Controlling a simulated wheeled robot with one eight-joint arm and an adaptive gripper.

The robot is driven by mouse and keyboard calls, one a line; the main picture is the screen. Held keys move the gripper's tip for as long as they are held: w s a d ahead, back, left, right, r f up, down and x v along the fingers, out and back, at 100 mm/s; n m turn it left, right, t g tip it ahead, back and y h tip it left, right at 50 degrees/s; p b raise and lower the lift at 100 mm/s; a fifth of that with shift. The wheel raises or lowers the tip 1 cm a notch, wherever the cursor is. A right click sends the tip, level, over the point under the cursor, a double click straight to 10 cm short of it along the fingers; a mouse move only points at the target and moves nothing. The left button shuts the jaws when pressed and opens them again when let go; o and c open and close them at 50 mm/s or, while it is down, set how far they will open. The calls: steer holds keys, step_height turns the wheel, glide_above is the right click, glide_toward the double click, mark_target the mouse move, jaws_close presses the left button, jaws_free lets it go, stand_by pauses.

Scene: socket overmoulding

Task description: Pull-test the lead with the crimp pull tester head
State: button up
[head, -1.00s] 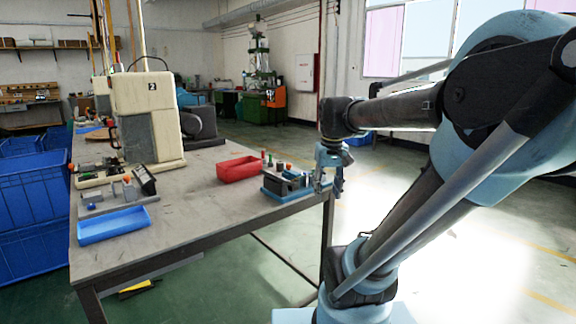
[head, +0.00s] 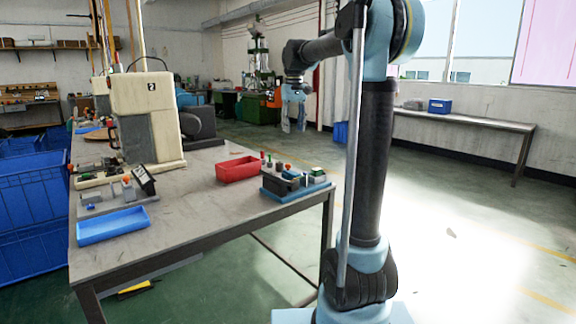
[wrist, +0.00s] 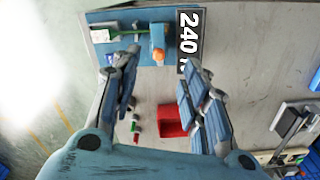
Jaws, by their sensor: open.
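The crimp pull tester appears to be the blue-based device (head: 296,193) on the table's right end, with dark and grey blocks on it. A thin green strip (wrist: 118,36) lies on the base, possibly the lead. My gripper (head: 293,127) is open and empty, raised above the device, fingers down. In the wrist view its fingertips (wrist: 162,62) straddle the orange-topped part's position.
A red bin (head: 238,169) sits left of the tester, with small coloured pegs (wrist: 135,127) nearby. A blue tray (head: 112,227) and a cream machine (head: 146,115) stand further left. The table's middle (head: 205,200) is clear. Another bench (head: 465,121) stands at the right wall.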

steer(key=w+a, duration=0.2)
steer(key=w, duration=0.2)
glide_toward(291, 176)
steer(key=w+f, duration=0.2)
steer(key=f, duration=0.1)
steer(key=w+a+f, duration=0.1)
steer(key=w+f, duration=0.1)
steer(key=shift+w+f, duration=0.1)
steer(key=shift+f, duration=0.05)
stand_by(0.3)
